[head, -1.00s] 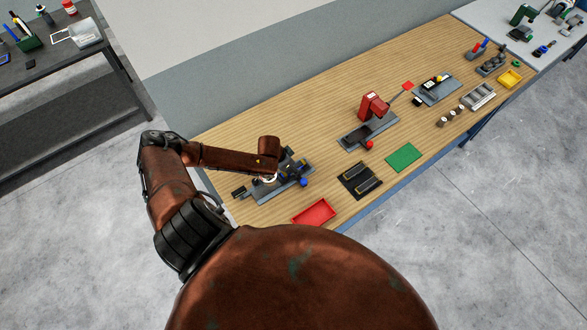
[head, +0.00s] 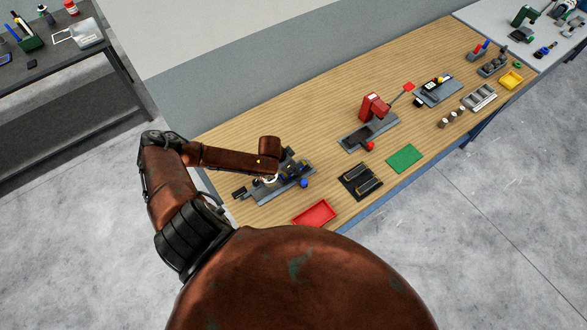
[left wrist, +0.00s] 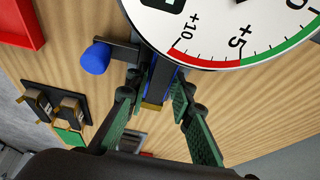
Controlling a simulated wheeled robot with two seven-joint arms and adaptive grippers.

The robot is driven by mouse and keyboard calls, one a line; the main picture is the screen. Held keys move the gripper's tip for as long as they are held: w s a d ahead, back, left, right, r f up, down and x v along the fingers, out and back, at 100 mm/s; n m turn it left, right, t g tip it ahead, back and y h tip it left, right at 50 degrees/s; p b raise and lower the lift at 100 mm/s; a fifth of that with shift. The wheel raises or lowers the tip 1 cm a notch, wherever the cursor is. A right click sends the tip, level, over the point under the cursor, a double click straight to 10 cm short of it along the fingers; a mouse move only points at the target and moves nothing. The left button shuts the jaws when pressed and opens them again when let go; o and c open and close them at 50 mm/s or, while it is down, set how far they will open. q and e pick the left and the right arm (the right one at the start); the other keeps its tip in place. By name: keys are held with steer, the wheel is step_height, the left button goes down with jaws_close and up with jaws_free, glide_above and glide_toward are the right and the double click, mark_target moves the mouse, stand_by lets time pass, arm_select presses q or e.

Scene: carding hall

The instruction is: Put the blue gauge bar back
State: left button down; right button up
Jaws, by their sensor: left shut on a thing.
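My left gripper (left wrist: 157,86) shows in the left wrist view with its green fingers shut on the blue gauge bar (left wrist: 159,77), which has a brass-coloured end. The bar is beside a dark grey fixture under a large white dial (left wrist: 225,25); I cannot tell whether it touches the fixture. In the head view my left forearm hides most of the gripper and the bar, over the grey gauge stand (head: 294,185) at the near left of the bench. A black two-slot holder (head: 359,181) lies to the right; it also shows in the left wrist view (left wrist: 55,103). My right gripper is not visible.
A blue knob (head: 304,183) sticks out of the stand. A red tray (head: 314,213) lies near the front edge, and a green mat (head: 405,158) lies right of the holder. A red-headed device (head: 374,107) stands behind them. Bare wood (head: 240,135) lies behind the stand.

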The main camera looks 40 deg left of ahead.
arm_select(q)
step_height(320, 180, up, 12)
steer(key=p, duration=0.1)
stand_by(0.6)
steer(key=shift+f, duration=0.1)
